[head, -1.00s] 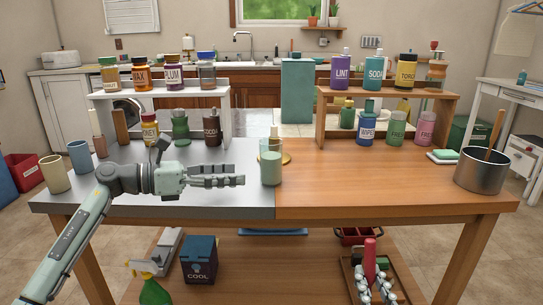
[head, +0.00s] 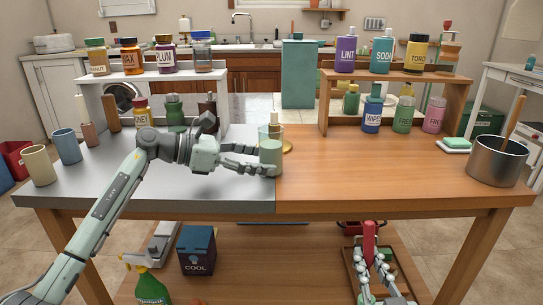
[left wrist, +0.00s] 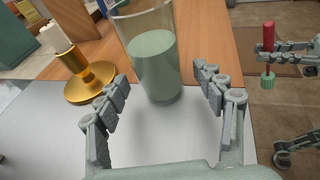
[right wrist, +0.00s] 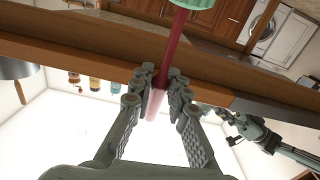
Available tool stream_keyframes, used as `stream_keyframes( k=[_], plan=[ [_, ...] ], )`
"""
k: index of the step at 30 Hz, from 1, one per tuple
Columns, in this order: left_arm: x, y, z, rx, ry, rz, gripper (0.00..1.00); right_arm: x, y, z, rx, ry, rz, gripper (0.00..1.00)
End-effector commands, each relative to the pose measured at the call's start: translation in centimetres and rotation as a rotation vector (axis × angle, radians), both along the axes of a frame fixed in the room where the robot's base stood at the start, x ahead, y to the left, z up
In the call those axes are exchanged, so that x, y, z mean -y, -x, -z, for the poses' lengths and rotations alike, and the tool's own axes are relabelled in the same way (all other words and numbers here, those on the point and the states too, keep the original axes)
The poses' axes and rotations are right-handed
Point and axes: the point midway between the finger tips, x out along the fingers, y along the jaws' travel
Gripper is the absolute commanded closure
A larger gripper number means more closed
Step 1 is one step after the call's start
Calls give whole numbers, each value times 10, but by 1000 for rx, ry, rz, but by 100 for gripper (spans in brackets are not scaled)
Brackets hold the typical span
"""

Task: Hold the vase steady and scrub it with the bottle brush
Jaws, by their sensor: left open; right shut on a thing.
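The vase (head: 270,157) is a clear glass with pale green in its lower part, upright near the seam between the grey and wooden tabletop halves. My left gripper (head: 267,162) is open at the vase's near left side. In the left wrist view its fingers lie either side of the vase (left wrist: 155,62), with gaps visible. My right gripper (head: 376,284) is below the tabletop's front edge, shut on the red bottle brush (head: 369,238). The right wrist view shows the brush's red shaft (right wrist: 166,55) between the fingers and a green part (right wrist: 197,3) at the top edge.
A gold candlestick (left wrist: 91,80) with a white candle stands close behind the vase. Shelves with several jars and bottles stand at the back left (head: 85,99) and right (head: 468,100). A steel pot (head: 497,162) stands far right. The wooden tabletop (head: 385,178) in front is clear.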

Motion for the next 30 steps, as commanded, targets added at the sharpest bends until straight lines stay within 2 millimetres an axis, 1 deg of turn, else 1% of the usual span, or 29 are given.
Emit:
stream_keyframes(
  k=[1, 6, 16, 17, 25, 30],
  plan=[
    [5, -2, 3, 0, 1, 0, 31, 0, 0, 4, 1, 0, 0, 100],
    [14, -5, 5, 0, 1, 0, 31, 0, 0, 7, 1, 0, 0, 100],
    [17, -5, 5, 0, 1, 0, 31, 0, 0, 7, 1, 0, 0, 100],
    [17, -5, 5, 0, 1, 0, 33, 0, 0, 7, 1, 0, 0, 100],
    [17, -5, 5, 0, 1, 0, 66, 0, 0, 7, 1, 0, 0, 100],
    [16, -5, 5, 0, 1, 0, 67, 0, 0, 7, 1, 0, 0, 100]
  ],
)
